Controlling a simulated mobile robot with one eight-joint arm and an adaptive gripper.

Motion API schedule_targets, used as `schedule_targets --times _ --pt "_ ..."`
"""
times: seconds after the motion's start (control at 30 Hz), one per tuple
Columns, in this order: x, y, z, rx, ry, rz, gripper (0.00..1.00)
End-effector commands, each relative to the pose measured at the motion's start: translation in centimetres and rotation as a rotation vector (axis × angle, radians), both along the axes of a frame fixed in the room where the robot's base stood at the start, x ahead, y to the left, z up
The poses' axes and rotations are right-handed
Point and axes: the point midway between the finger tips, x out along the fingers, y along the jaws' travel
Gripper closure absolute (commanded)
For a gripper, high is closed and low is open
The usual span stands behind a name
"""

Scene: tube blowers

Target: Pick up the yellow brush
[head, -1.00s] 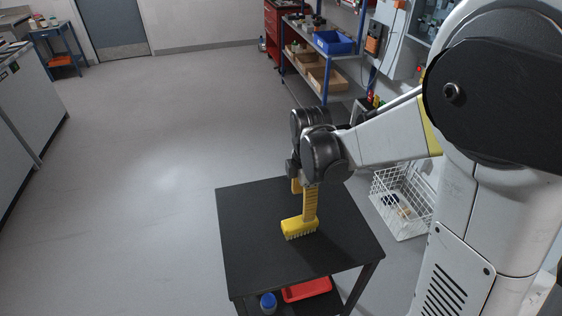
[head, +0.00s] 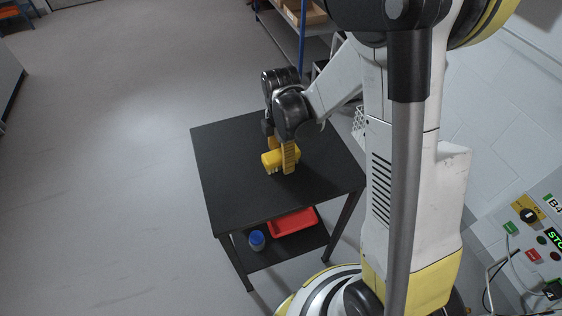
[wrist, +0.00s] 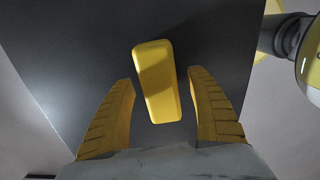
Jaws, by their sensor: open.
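The yellow brush (head: 270,161) lies on the black top of a small table (head: 222,185), with light bristles showing along its lower edge. In the wrist view the brush (wrist: 157,85) is a plain yellow block, slightly tilted. My gripper (wrist: 160,77) is open, with its ribbed yellow fingers on either side of the brush. Dark gaps show between each finger and the brush. In the head view my gripper (head: 282,162) points down at the brush, and the near finger covers part of it.
The rest of the tabletop is bare. On the lower shelf are a red tray (head: 293,222) and a blue-lidded container (head: 257,240). A shelf rack (head: 301,30) stands behind. A control panel (head: 530,230) is at the right. Open floor lies to the left.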

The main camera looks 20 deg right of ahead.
Motion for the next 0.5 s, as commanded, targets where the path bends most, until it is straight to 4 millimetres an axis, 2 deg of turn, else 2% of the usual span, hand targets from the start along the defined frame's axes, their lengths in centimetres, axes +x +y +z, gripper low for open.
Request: schedule_targets --times 0.17,0.2,0.37,0.4,0.5 --pt "-0.01 -0.01 0.02 0.0 0.0 0.0 0.34" --pt "-0.01 -0.01 0.03 0.0 0.0 0.0 0.39" --pt "-0.01 -0.01 0.04 0.0 0.0 0.0 0.88" --pt "-0.01 -0.01 0.04 0.0 0.0 0.0 0.93" --pt "-0.01 -0.01 0.03 0.0 0.0 0.0 0.93"
